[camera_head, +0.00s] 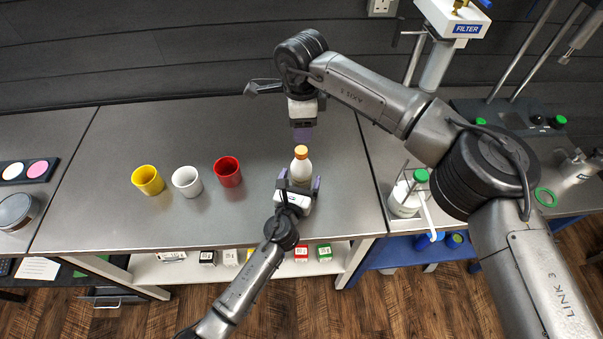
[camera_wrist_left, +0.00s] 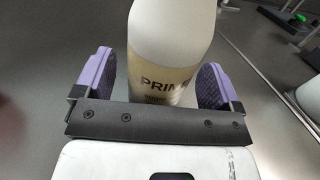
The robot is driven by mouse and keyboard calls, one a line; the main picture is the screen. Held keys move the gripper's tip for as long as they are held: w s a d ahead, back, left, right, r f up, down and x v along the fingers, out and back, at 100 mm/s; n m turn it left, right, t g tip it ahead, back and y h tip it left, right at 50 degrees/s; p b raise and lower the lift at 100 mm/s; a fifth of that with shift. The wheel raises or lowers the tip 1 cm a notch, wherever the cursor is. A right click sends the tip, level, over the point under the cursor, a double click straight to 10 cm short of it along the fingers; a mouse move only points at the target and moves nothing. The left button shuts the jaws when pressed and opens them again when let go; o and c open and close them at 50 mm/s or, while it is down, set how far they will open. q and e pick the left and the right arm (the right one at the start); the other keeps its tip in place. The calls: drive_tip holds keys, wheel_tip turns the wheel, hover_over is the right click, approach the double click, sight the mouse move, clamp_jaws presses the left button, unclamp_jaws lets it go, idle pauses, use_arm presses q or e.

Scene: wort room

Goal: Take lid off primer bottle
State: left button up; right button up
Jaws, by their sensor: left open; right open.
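The primer bottle (camera_head: 301,170) stands upright on the grey bench, white with an orange lid (camera_head: 301,152). In the left wrist view the bottle (camera_wrist_left: 172,45) shows a beige label reading "PRIM"; its lid is out of that picture. My left gripper (camera_head: 298,185) is open, with its purple fingers on either side of the bottle's lower body. In the left wrist view a gap shows beside the fingers. My right gripper (camera_head: 303,134) is above and behind the bottle, pointing down over the lid. Its fingertips are small and it holds nothing that I can see.
Yellow (camera_head: 147,180), white (camera_head: 186,181) and red (camera_head: 228,171) cups stand to the left on the bench. A white bottle with a green cap (camera_head: 408,194) stands to the right in a holder. Small boxes lie on the shelf below. The bench between the red cup and the bottle is clear.

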use_arm(q)
drive_tip(key=shift+x, duration=0.95)
drive_tip(key=shift+c, duration=0.2)
